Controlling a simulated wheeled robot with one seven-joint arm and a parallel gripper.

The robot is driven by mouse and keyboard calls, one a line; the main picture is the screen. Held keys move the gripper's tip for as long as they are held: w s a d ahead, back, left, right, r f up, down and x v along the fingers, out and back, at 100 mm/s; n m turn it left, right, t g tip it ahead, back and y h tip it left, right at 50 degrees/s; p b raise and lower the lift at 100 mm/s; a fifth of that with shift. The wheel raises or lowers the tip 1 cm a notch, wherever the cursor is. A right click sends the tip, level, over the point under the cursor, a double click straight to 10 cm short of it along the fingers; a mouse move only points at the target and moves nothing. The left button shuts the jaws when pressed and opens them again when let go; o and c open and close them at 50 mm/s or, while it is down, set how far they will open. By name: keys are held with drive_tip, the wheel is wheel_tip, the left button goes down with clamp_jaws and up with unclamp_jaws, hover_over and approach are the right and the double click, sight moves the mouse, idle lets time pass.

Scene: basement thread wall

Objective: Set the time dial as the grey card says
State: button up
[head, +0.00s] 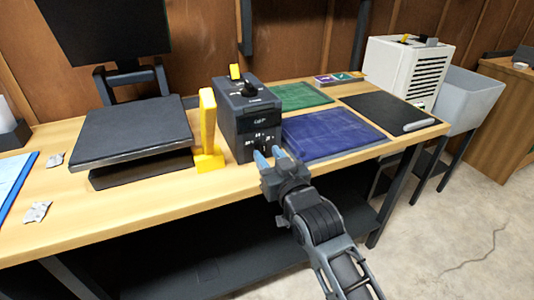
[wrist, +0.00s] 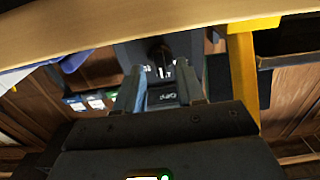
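A dark grey box (head: 247,125) stands on the bench in the middle of the head view, with a black knob (head: 250,90) and a yellow tab on top. Small white marks show on its front, too small to read. The wrist view also shows the box, with a dark round part and white marks between my fingers; I cannot tell which control is the time dial. My gripper (head: 270,156) is in front of the box's lower front. Its two blue-grey fingers (wrist: 160,92) are apart with nothing between them. I cannot identify a grey card with certainty.
A yellow upright bracket (head: 208,130) stands close left of the box. A blue mat (head: 330,135) lies right, with a green mat (head: 300,96) behind and small coloured cards (head: 340,78). A black plate (head: 135,130) is at left. A white vented unit (head: 405,70) stands far right.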

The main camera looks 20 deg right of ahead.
drive_tip(key=s, duration=0.6)
drive_tip(key=shift+s, duration=0.15)
drive_tip(key=s+f+g+p, duration=0.2)
drive_tip(key=s+p, duration=0.2)
drive_tip(key=s, duration=2.8)
drive_tip(key=s+r+g+p, duration=0.1)
drive_tip(key=s+r, duration=0.5)
drive_tip(key=s, duration=0.4)
drive_tip(key=shift+r+p, duration=0.3)
drive_tip(key=shift+p, duration=0.1)
